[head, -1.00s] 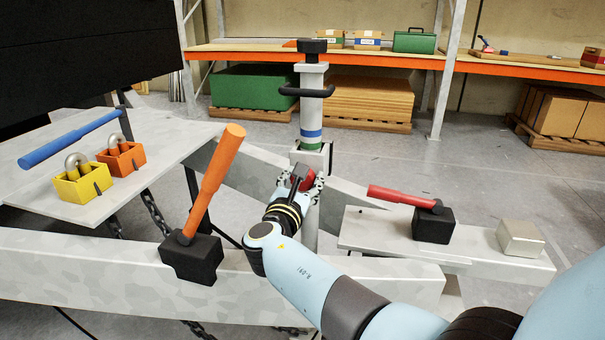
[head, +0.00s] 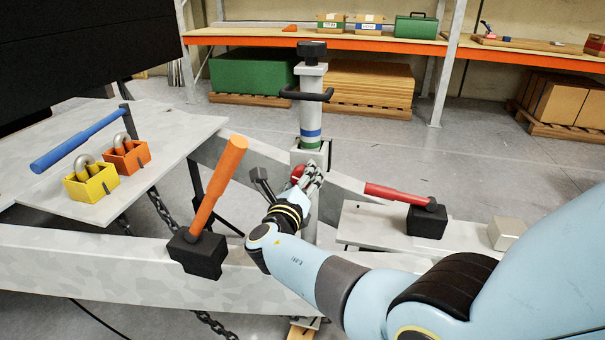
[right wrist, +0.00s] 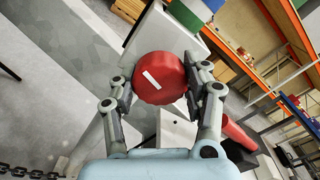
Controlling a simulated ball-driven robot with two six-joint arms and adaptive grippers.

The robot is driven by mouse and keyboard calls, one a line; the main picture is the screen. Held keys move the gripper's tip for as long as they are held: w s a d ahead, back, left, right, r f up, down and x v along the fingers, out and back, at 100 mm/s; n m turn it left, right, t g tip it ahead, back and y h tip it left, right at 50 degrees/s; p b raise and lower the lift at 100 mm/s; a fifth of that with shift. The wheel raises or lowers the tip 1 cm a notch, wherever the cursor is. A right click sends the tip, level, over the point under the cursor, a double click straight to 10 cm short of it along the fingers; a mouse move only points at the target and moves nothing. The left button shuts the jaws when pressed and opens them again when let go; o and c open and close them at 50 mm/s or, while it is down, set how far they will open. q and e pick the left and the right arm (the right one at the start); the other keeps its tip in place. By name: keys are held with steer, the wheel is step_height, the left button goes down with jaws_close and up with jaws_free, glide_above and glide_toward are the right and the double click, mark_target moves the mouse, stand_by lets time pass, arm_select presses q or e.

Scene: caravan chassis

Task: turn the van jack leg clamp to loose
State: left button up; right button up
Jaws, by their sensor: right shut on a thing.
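The clamp is a round red knob (right wrist: 160,78) with a short white bar on its face. In the head view the red knob (head: 297,173) sits low on the upright jack leg (head: 311,122), partly hidden by my fingers. My right gripper (head: 305,180) reaches it from the front. In the right wrist view the two fingers of the right gripper (right wrist: 160,90) press on opposite sides of the knob, shut on it. The white bar slants in that view. My left gripper is not in view.
An orange-handled lever (head: 217,185) stands close left of my right wrist. A red-handled lever (head: 400,195) lies to the right, near a pale metal block (head: 506,232). Yellow (head: 92,184) and orange (head: 124,157) padlock boxes and a blue bar (head: 78,141) are on the left plate.

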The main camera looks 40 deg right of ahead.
steer(key=shift+s+f+n+p, duration=0.1)
steer(key=shift+n+p, duration=0.4)
steer(key=shift+n, duration=1.2)
steer(key=o, duration=1.2)
step_height(320, 180, up, 9)
steer(key=shift+r, duration=0.55)
